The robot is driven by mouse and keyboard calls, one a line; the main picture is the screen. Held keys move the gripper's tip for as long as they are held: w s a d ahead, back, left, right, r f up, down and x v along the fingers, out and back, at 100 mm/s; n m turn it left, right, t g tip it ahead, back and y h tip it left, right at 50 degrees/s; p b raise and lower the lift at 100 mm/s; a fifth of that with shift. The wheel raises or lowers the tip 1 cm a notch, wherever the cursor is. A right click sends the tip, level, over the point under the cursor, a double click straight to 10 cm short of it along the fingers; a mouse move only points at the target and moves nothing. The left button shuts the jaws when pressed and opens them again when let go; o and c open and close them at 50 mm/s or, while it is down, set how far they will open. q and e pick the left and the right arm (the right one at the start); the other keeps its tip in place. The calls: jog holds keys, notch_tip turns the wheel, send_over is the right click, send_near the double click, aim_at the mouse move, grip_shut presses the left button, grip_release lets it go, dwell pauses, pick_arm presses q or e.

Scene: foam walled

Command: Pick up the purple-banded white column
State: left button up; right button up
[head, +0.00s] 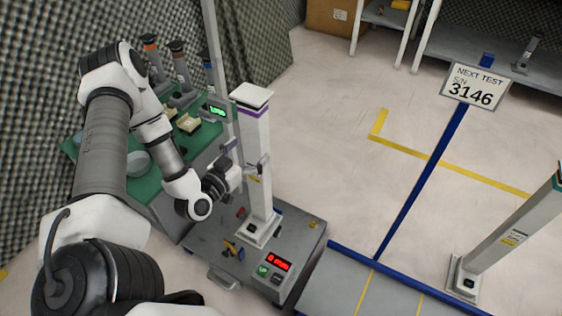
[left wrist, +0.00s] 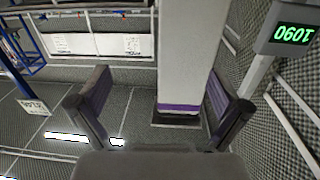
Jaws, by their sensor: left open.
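The purple-banded white column (head: 257,160) stands upright on a grey bench in the middle of the head view. Its purple band is just below its white cap. In the left wrist view the column (left wrist: 184,55) rises between my finger pads, nearer the right-hand one, with the purple band (left wrist: 179,107) and dark cap edge at its lower end. My left gripper (head: 256,168) reaches the column from the left at about mid-height. Its jaws (left wrist: 158,95) are open, with a clear gap on the left-hand side. My right gripper is not in view.
The grey bench (head: 200,245) carries a red display (head: 278,262) and small parts. A green-topped table (head: 130,185) with several tools stands at left. Open floor lies behind.

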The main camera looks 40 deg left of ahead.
aim_at(250, 143)
pick_arm(q)
jog(key=shift+n+y, duration=0.5)
jog(key=shift+y, duration=0.1)
jog(key=f, duration=0.1)
jog(key=a+f+b, duration=0.2)
jog(key=shift+s+f, duration=0.35)
jog(key=shift+f, duration=0.05)
jog(key=w+b, duration=0.1)
jog(key=w, duration=0.1)
jog(key=w+a+b, duration=0.1)
jog(key=w, duration=0.2)
jog(key=w+r+b, duration=0.1)
jog(key=w, duration=0.1)
jog(key=shift+w+a, duration=0.3)
jog(key=shift+w, duration=0.1)
jog(key=shift+c, duration=1.1)
jog(key=shift+r, duration=0.1)
jog(key=c, duration=1.7)
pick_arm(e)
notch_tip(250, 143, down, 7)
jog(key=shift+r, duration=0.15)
